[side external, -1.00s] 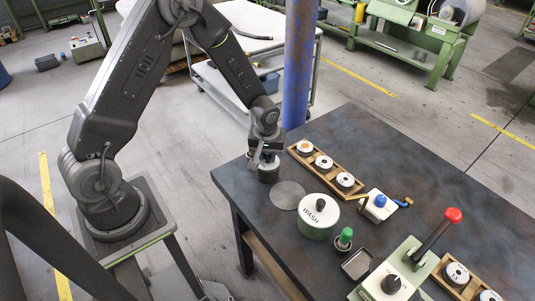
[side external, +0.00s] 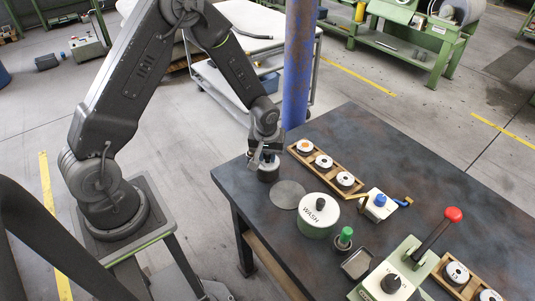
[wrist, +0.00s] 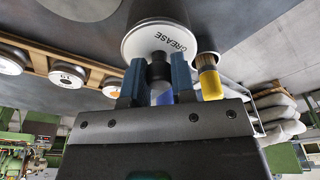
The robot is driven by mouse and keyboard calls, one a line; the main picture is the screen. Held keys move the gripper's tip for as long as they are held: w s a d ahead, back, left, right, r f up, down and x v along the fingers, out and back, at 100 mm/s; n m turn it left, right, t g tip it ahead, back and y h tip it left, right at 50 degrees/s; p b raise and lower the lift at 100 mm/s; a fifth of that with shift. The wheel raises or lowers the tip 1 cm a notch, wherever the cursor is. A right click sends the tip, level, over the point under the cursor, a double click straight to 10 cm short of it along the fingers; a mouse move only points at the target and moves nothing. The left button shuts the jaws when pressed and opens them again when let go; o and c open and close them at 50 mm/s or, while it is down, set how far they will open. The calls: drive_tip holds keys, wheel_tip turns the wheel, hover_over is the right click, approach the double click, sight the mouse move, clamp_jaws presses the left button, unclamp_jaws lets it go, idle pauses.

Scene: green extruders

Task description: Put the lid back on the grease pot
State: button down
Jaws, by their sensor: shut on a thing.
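The lid's top faces the wrist camera. The lid is at the pot's mouth and looks roughly level. The gripper hides much of it in the side view, and I cannot tell whether its rim touches the pot all round.
A yellow-handled tool (wrist: 209,78) stands in a holder close beside the lid. A grey disc (side external: 286,195) lies flat next to the pot. The WASH pot (side external: 319,217) and a wooden rack (side external: 326,170) of round pieces stand further right. A blue column (side external: 298,70) rises behind the table.

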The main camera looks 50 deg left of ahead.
drive_tip(key=c, duration=0.9)
unclamp_jaws()
drive_tip(key=shift+o, duration=0.6)
drive_tip(key=o, duration=0.4)
drive_tip(key=shift+r, duration=3.5)
drive_tip(key=shift+c, duration=0.4)
clamp_jaws()
